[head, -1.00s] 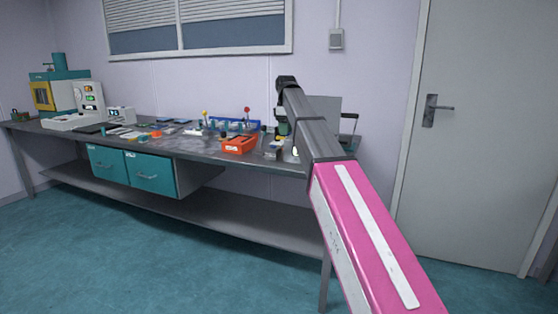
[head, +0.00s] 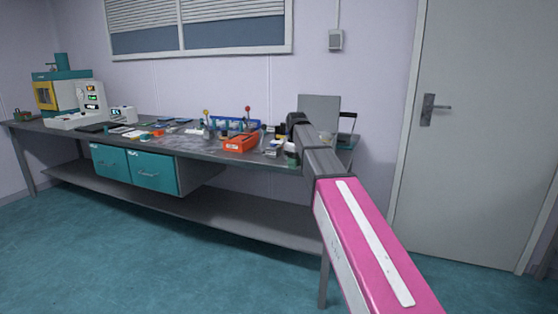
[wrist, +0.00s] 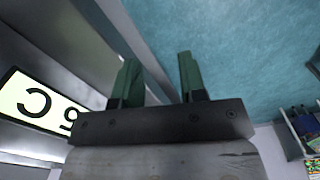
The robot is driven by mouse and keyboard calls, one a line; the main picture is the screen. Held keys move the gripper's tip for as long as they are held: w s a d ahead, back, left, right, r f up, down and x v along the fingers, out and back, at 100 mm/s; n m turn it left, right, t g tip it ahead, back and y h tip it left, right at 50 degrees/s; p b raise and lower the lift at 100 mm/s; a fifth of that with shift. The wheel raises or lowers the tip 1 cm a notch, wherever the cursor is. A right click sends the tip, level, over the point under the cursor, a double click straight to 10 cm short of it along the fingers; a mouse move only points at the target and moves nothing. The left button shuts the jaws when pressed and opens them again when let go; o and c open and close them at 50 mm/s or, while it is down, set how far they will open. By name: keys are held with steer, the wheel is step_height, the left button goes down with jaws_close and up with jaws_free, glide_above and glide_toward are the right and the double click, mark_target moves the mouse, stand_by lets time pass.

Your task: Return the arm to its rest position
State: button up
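My arm reaches from the lower right over the right end of the bench in the head view, with a pink link and dark grey end links. My gripper shows in the wrist view (wrist: 157,65), its two green fingers apart with nothing between them. In the head view the gripper is mostly hidden by the arm; a small green part shows beside the dark end link, near the bench's front edge. Teal floor and grey surfaces lie beyond the fingers in the wrist view.
The long grey bench (head: 75,139) carries an orange bin (head: 240,143), a blue rack (head: 232,124), and a teal-and-white machine (head: 60,90) at far left. Teal drawers (head: 152,172) hang below. A lit panel (wrist: 38,103) is close at left in the wrist view. The floor in front is clear.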

steer(key=s+d+f+m, duration=0.3)
steer(key=s+d+f, duration=0.1)
steer(key=s+f, duration=0.5)
steer(key=s+d+f+m, duration=0.4)
steer(key=s+f, duration=0.5)
steer(key=f, duration=0.4)
steer(key=s+d+f+m, duration=0.3)
steer(key=s+d+f, duration=0.1)
steer(key=s+f, duration=0.5)
step_height(320, 180, down, 3)
steer(key=shift+s+r+m, duration=0.15)
steer(key=shift+r+m, duration=0.05)
steer(key=shift+m, duration=0.2)
